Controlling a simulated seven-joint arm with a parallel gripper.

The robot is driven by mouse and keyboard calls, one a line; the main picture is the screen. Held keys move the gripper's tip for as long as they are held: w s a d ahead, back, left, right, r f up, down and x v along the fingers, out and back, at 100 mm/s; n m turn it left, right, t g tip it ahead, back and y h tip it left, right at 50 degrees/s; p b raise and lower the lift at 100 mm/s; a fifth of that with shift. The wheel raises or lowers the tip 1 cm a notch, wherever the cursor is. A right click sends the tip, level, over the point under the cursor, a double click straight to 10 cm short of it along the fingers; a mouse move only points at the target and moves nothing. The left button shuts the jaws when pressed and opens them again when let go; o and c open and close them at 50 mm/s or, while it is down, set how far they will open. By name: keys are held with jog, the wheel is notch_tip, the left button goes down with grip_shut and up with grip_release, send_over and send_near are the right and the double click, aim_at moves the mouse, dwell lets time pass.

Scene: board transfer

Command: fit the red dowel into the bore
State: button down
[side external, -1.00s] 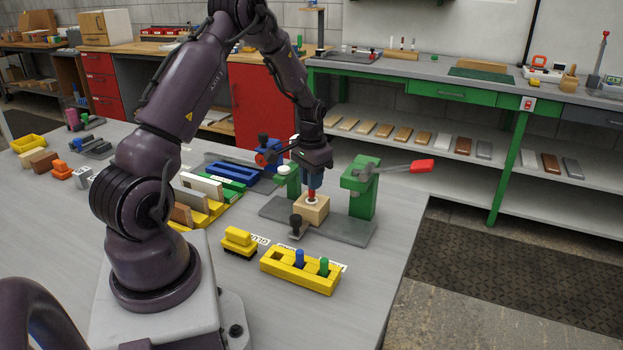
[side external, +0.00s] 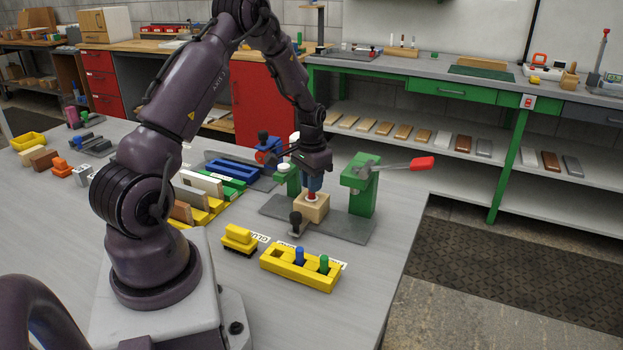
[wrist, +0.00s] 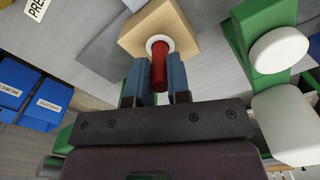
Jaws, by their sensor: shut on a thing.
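The red dowel (wrist: 159,68) is held between the blue fingers of my gripper (wrist: 156,84). My gripper is shut on it. The dowel's far end meets the white-ringed bore (wrist: 151,41) in the wooden block (wrist: 183,26). How deep it sits in the bore is hidden. In the side view the dowel (side external: 312,196) stands about upright under my gripper (side external: 314,185), at the top of the block (side external: 315,210). The block rests on a grey fixture plate (side external: 346,231).
A green press post with a red-handled lever (side external: 422,163) stands right of the block. A black-knobbed clamp (side external: 296,219) is at its front left. A yellow holder (side external: 281,266) with blue and green pegs is nearer the camera. Bare table lies to the right front.

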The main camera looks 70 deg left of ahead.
aim_at(308, 201)
jog(key=shift+f, duration=0.85)
jog(key=c, duration=1)
grip_release()
notch_tip(308, 201, up, 13)
jog(key=s+d+r+m+t, duration=0.1)
jog(key=s+d+r, duration=0.3)
jog(key=d, duration=0.5)
jog(key=s+d+r+m+t, duration=0.1)
jog(key=s+d+r+t, duration=0.1)
jog(key=s+d+r, duration=0.3)
jog(key=s+d+r+m+t, duration=0.1)
jog(key=s+d+r, duration=0.3)
jog(key=d, duration=0.9)
notch_tip(308, 201, up, 2)
jog(key=shift+s+d+r+m+t, duration=0.1)
jog(key=shift+s+d+m+t, duration=0.25)
jog(key=shift+t, duration=0.45)
